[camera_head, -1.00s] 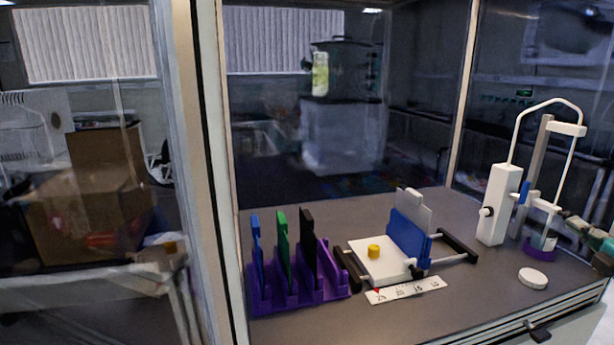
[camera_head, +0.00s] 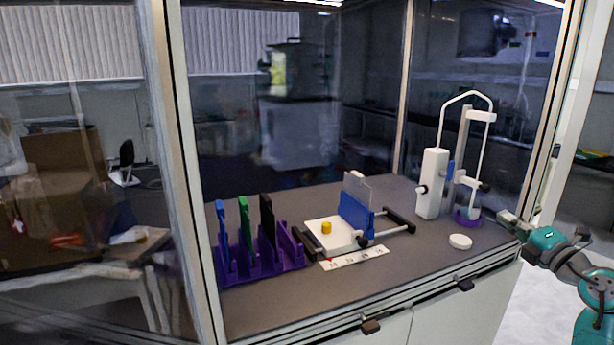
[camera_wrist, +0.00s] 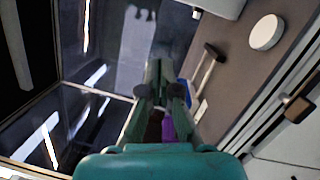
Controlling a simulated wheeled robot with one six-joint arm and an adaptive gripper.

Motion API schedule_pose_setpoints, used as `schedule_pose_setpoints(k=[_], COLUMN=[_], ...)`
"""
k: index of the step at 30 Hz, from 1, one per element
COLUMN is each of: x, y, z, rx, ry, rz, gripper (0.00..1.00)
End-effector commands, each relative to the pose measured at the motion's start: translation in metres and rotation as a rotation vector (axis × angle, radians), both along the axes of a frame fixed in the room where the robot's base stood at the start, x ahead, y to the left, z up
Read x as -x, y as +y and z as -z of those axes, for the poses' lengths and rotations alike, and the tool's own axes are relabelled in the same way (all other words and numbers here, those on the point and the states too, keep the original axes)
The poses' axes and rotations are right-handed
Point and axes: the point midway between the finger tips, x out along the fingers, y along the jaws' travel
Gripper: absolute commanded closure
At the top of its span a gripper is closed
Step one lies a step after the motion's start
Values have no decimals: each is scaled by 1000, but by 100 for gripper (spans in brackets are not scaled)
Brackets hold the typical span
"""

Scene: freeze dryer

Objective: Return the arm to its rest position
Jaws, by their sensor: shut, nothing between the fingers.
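My arm comes in from the right edge of the head view, teal and dark grey. My gripper (camera_head: 507,217) is at the right end of the bench, by its front edge and to the right of the white round lid. In the wrist view my gripper (camera_wrist: 165,75) points out over the bench. Its fingers are together and hold nothing. The white round lid (camera_head: 460,241) lies flat on the bench, apart from the gripper; it also shows at the upper right of the wrist view (camera_wrist: 266,32).
The white stand (camera_head: 432,184) and a small vessel with a purple base (camera_head: 467,217) stand close to the gripper. Further left are a white block with a blue plate (camera_head: 355,216) and a purple rack (camera_head: 262,262). Glass panels and frame posts (camera_head: 404,90) enclose the bench; floor is free at right.

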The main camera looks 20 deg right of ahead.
Motion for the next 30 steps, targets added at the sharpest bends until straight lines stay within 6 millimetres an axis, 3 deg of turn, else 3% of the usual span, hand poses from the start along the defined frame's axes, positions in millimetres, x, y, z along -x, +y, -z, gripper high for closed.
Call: schedule_pose_setpoints(k=[11, 17, 24, 30], x=[-14, -13, 12, 47], y=[78, 154, 250, 314], z=[49, 89, 134, 164], rx=[-99, -221, -426, -621], ry=[-76, -155, -257, -318], rz=[-145, -269, -399, -462], gripper=[100, 100, 100, 100])
